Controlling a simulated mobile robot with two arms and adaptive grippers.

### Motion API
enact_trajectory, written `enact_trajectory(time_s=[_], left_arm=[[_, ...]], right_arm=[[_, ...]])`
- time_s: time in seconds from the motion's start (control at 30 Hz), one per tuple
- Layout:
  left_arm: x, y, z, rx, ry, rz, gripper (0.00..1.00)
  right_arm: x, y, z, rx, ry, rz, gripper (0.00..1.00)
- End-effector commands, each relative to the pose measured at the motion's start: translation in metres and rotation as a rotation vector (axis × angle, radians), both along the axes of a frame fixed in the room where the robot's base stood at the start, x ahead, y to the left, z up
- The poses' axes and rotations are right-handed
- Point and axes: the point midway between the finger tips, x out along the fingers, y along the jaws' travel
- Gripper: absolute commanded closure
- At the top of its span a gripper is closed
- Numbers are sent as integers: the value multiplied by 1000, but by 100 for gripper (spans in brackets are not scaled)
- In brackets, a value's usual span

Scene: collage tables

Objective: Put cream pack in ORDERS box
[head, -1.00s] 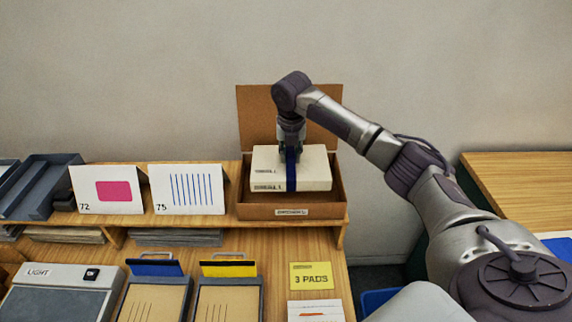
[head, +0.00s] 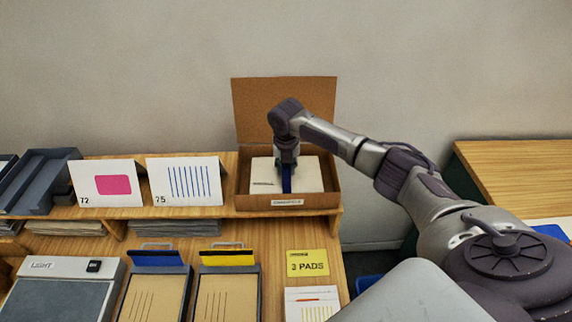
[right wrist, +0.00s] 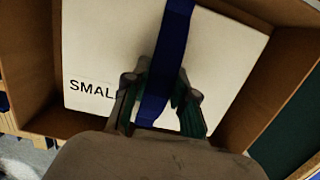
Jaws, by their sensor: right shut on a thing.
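The cream pack (head: 309,178) is a cream block with a dark blue band, seated down inside the open brown ORDERS box (head: 262,203) on the raised shelf. Its lid stands up at the back, and the label on its front is too small to read. In the right wrist view the pack (right wrist: 97,55) shows letters "SMAL", with box walls (right wrist: 32,60) around it. My right gripper (head: 287,164) reaches down into the box and is shut on the blue band (right wrist: 172,45) on top of the pack. My left gripper is not in view.
Two cards (head: 107,184), marked 72 and 75, stand left of the box. Dark trays (head: 40,180) are at far left. A yellow "3 PADS" note (head: 307,263), clipboards and a light panel (head: 60,295) lie on the lower table. Another wooden table (head: 515,180) is at right.

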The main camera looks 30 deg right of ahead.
Motion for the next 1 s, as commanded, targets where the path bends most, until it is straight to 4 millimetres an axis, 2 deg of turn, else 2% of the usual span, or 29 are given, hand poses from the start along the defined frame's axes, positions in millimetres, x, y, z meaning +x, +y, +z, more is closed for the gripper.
enact_trajectory(time_s=[0.07,0.1,0.23,0.5,0.67,0.77,1.0], left_arm=[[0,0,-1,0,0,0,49],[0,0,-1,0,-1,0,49],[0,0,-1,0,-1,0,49],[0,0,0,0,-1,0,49],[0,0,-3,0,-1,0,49],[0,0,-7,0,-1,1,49],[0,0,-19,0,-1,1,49]], right_arm=[[2,0,1,1,-5,-1,100],[0,0,-2,0,0,0,71],[0,0,-1,0,0,-1,50],[0,0,-1,0,0,-1,49],[0,0,9,-1,-2,-2,49],[-2,1,24,-1,-4,1,49],[-8,5,76,-1,-5,0,49]])
